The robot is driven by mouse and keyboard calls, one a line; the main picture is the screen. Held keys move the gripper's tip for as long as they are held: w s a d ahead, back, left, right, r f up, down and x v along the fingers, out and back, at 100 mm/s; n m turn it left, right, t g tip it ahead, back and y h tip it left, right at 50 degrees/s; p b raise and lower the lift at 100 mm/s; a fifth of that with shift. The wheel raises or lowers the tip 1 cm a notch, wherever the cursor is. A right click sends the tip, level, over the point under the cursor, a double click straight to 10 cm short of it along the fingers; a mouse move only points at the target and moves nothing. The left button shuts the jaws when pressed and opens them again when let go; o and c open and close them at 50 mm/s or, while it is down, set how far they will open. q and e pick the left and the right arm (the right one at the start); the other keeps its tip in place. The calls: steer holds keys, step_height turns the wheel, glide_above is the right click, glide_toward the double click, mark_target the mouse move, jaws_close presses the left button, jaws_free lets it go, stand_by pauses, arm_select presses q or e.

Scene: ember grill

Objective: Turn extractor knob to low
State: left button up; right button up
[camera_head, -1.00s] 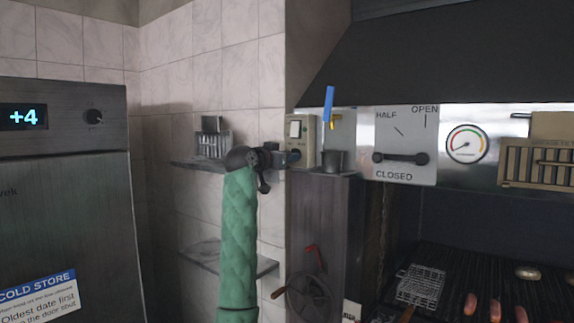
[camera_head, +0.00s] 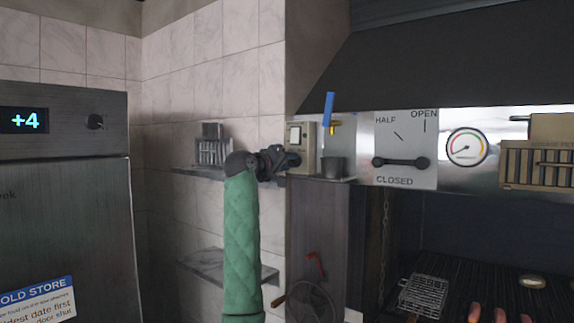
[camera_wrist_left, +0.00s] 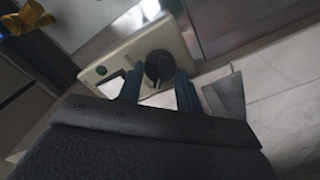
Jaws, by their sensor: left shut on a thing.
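The extractor control is a cream box (camera_head: 307,138) on the wall at the left edge of the hood, with a white plate on its upper part. In the left wrist view the box (camera_wrist_left: 114,70) shows tilted, with a green button (camera_wrist_left: 101,70) and a black round knob (camera_wrist_left: 159,66). My left gripper (camera_head: 292,159) reaches the lower part of the box. In the wrist view its two blue fingers (camera_wrist_left: 160,88) stand on either side of the knob, shut on it. The knob's markings are too small to read. My right gripper is not in view.
A damper plate (camera_head: 405,175) marked HALF, OPEN and CLOSED and a round gauge (camera_head: 467,147) are to the right. A small dark cup (camera_head: 334,167) stands beside the box. A wall shelf (camera_head: 205,171) is behind my arm. The grill with food is at lower right.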

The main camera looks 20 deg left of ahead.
arm_select(q)
steer(key=shift+n, duration=0.9)
steer(key=n, duration=0.5)
steer(key=shift+n, duration=0.9)
steer(key=o, duration=0.7)
steer(key=shift+a, duration=0.1)
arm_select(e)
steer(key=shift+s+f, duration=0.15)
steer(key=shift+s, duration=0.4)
